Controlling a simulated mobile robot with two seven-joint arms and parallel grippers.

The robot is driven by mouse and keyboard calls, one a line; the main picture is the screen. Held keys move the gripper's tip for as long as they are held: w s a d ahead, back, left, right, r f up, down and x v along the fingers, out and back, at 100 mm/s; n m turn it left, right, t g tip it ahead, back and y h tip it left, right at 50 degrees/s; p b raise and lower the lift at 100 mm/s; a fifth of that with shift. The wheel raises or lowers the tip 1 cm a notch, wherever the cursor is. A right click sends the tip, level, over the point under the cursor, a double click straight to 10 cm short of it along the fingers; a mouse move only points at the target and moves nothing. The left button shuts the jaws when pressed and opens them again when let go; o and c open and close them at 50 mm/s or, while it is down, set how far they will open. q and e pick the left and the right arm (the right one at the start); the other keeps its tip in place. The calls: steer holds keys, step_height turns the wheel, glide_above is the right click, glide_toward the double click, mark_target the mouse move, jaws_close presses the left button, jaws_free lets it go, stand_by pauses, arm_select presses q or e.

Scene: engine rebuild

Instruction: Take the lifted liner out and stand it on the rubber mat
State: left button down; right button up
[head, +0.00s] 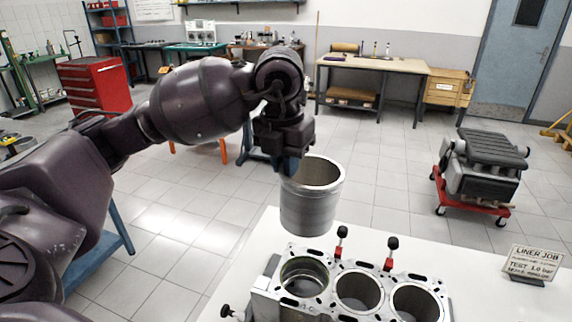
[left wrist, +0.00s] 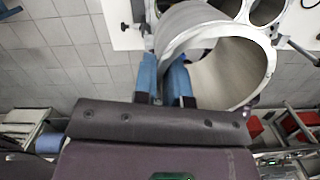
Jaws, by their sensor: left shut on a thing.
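My left gripper (head: 290,165) is shut on the wall of the grey metal liner (head: 308,210) at its upper left rim. The liner hangs upright, open end up, its bottom apart from the engine block (head: 362,262) and just above its far left edge in the head view. The block has three round bores in a row. In the left wrist view the blue fingers (left wrist: 164,80) pinch the wall of the liner (left wrist: 236,72), one inside and one outside. I cannot make out a rubber mat. My right gripper is not in view.
The block stands on a white table (head: 470,265). A sign (head: 533,264) reading "LINER JOB" stands at the right. Bare tabletop lies between block and sign. An engine on a red dolly (head: 480,170) is on the floor beyond.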

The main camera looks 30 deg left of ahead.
arm_select(q)
steer(key=shift+r+p, duration=0.35)
steer(key=shift+r, duration=0.9)
steer(key=shift+r+p, duration=0.6)
steer(key=shift+r, duration=0.4)
